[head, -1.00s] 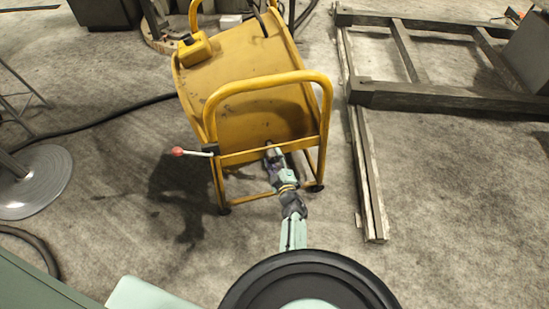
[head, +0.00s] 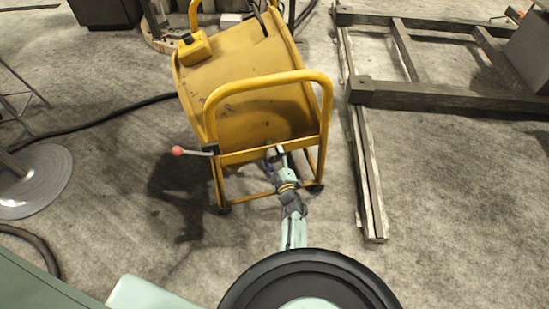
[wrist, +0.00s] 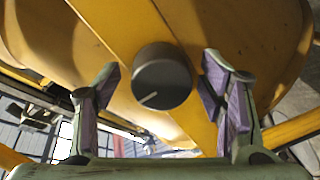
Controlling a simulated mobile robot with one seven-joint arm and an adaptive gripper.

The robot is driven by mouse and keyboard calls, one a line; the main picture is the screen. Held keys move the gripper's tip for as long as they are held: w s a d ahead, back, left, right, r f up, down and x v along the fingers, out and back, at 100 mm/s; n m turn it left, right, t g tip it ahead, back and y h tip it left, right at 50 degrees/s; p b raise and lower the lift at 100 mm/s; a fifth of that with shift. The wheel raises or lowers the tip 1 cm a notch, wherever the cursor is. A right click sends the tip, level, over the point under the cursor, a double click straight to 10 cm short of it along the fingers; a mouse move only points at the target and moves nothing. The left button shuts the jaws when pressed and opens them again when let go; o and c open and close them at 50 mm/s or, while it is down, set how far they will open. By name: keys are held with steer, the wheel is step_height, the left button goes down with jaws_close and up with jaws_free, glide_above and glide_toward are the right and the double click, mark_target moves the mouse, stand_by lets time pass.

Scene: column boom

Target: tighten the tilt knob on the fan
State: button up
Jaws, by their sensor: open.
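The fan is a large yellow drum (head: 250,100) in a yellow tube frame, standing on the floor in the head view. In the wrist view a round dark grey tilt knob (wrist: 162,78) with a pale pointer line sits on a yellow strip of the fan. The line points to the lower left. My gripper (wrist: 166,95) is open, with one purple-padded finger on each side of the knob and gaps visible on both sides.
A lever with a red ball end (head: 178,151) sticks out left of the fan frame. A dark timber frame (head: 440,97) lies to the right. A round grey base (head: 38,182) stands at the left. A black cable (head: 105,119) runs left from the fan.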

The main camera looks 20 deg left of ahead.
steer(key=v, duration=1.2)
stand_by(0.3)
